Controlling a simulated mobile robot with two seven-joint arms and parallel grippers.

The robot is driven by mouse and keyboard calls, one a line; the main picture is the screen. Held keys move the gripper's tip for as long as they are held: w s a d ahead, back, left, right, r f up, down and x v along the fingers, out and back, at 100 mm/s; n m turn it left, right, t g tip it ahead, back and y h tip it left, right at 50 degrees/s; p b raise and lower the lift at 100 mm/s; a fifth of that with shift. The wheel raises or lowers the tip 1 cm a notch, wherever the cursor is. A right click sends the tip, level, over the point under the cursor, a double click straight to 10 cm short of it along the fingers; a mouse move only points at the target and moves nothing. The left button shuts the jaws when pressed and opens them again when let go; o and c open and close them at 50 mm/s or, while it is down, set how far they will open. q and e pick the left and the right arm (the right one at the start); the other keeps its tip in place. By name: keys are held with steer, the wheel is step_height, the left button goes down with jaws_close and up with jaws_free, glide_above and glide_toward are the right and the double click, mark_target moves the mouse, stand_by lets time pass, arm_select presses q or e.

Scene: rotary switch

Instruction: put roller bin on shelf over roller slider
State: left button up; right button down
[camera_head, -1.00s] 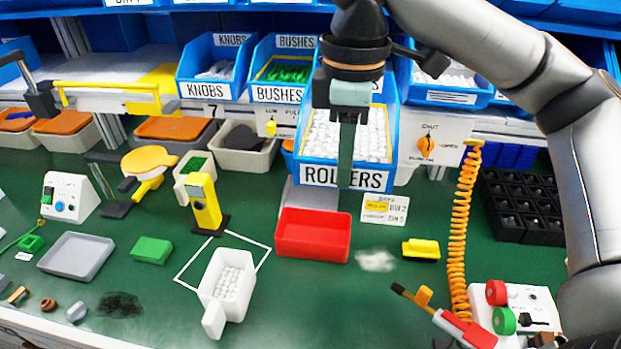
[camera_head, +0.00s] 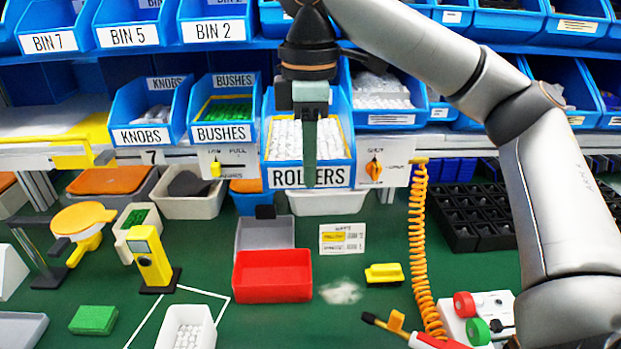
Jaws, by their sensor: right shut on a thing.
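The roller bin (camera_head: 270,177) is a blue bin labelled ROLLERS, full of white rollers. My right gripper (camera_head: 309,180) comes down over the bin's front wall and is shut on it, with a green finger showing in front. The bin looks level, beside the BUSHES bin (camera_head: 223,133) at shelf height. Whether it touches the shelf (camera_head: 40,125) is hidden. A slider plate (camera_head: 228,163) marked LOW and FULL, with a yellow knob, hangs on the shelf's front edge, left of the roller bin. My left gripper is not in view.
The KNOBS bin (camera_head: 150,136) stands further left; another blue bin (camera_head: 390,120) stands close on the right. An orange rotary switch (camera_head: 374,168) is on the shelf front. Bins labelled BIN 7, BIN 5 and BIN 2 (camera_head: 213,31) fill the shelf above. A red tray (camera_head: 272,276) lies below.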

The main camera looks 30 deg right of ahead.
steer(key=w+d, duration=0.1)
steer(key=w, duration=0.1)
steer(key=w+d+b, duration=0.1)
steer(key=w+d, duration=0.1)
steer(key=w, duration=0.1)
steer(key=w+d, duration=0.2)
steer(key=w, duration=0.1)
steer(key=shift+w+f+b, duration=0.1)
steer(key=shift+w+b, duration=0.15)
steer(key=shift+b, duration=0.1)
steer(key=w+d+p, duration=0.1)
steer(key=w+p, duration=0.1)
steer(key=w+d+p, duration=0.1)
steer(key=w, duration=0.1)
steer(key=shift+w+d+r+p, duration=0.1)
steer(key=shift+d+r+p, duration=0.15)
steer(key=shift+d+p, duration=0.15)
steer(key=p, duration=0.2)
steer(key=w+d+p, duration=0.1)
steer(key=p, duration=0.1)
steer(key=shift+w+f, duration=0.25)
steer(key=shift+w, duration=0.05)
steer(key=shift+w+d+f+p, duration=0.2)
steer(key=shift+w+d+p, duration=0.1)
steer(key=shift+w+p, duration=0.3)
steer(key=shift+w+d+f+p, duration=0.2)
steer(key=shift+w+f+p, duration=0.1)
steer(key=shift+f+p, duration=0.05)
